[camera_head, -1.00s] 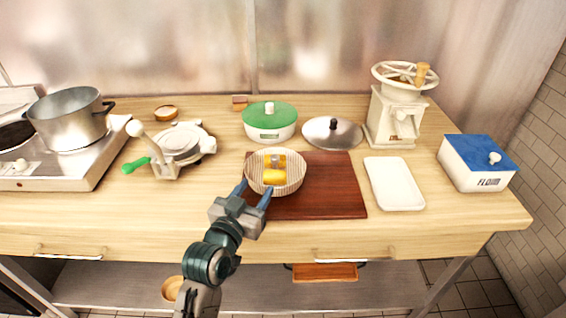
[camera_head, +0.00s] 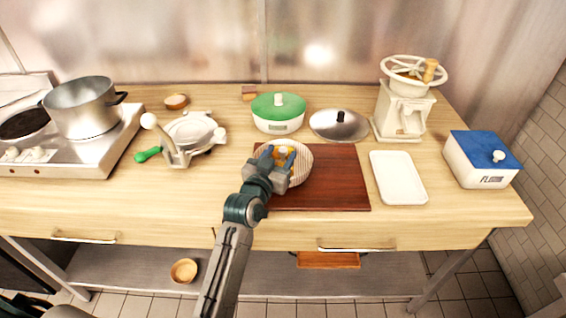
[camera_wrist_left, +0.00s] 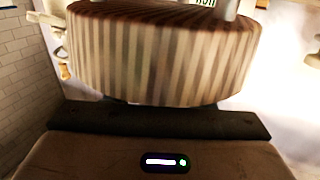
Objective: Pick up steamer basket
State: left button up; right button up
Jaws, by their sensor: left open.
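The steamer basket (camera_head: 303,162) is a round, pale striped bowl-like basket on the left part of the dark red-brown board (camera_head: 340,185). Something yellow (camera_head: 284,151) lies inside it. My left gripper (camera_head: 279,156) is open, with its blue fingers over the basket, and its body covers the basket's near side. In the left wrist view the striped basket wall (camera_wrist_left: 160,60) fills the upper middle, close in front of the gripper body. Whether the fingers touch the basket cannot be told. My right gripper is not in view.
A white tray (camera_head: 398,178) and blue-lidded flour box (camera_head: 482,160) are right, a press (camera_head: 188,136) and stove with pot (camera_head: 82,107) left. The front counter strip is clear.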

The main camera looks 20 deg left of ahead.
pick_arm(q)
jog(key=shift+s, duration=0.1)
grip_shut()
jog(key=shift+r, duration=0.1)
jog(key=shift+r, duration=0.1)
